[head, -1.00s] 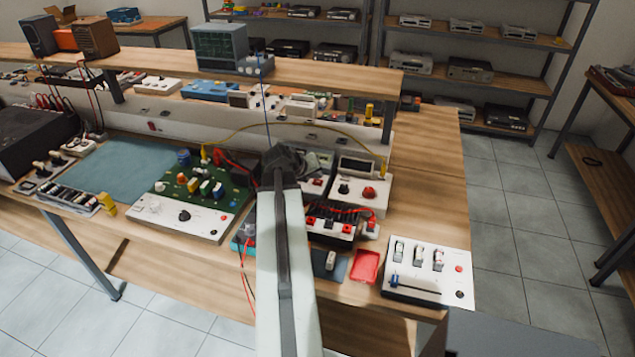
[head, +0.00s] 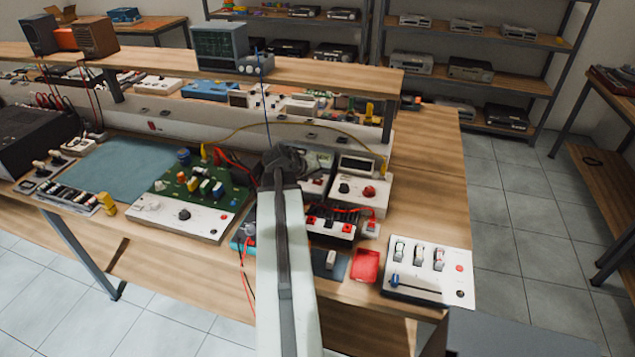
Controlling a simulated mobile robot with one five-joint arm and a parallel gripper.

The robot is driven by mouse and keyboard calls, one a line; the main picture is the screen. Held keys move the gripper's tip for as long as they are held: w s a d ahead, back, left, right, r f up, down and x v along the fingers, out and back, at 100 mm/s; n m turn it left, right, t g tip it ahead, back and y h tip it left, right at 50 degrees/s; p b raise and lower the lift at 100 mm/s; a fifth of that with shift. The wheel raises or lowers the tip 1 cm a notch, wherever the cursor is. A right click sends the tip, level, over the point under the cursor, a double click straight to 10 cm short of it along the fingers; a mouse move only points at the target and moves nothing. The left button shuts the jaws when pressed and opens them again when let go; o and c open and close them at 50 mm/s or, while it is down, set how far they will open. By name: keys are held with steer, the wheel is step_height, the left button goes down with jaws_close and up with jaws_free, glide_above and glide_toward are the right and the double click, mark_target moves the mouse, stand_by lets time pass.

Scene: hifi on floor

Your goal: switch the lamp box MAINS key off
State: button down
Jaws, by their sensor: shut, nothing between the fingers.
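A white box (head: 428,272) with three small levers in a row stands at the front right corner of the bench. It also has a blue-knobbed slider, a red button and a black knob. I cannot read labels, so I cannot tell whether this is the lamp box or which key is MAINS. My gripper (head: 281,158) is the dark end of my arm, over the middle of the bench, left of and behind that box. It is shut and empty. My arm hides the bench beneath it.
A green circuit board unit (head: 195,195) lies left of my arm. A meter box (head: 358,188) and a box with red switches (head: 332,224) stand to its right. A red tray (head: 366,266) lies beside the white box. A raised shelf (head: 330,76) runs behind.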

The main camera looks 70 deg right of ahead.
mark_target(316, 182)
steer(key=shift+f, duration=0.35)
steer(key=shift+r, duration=0.1)
steer(key=shift+r+p, duration=0.35)
steer(key=shift+r, duration=0.1)
step_height(316, 182, up, 6)
steer(key=p, duration=0.6)
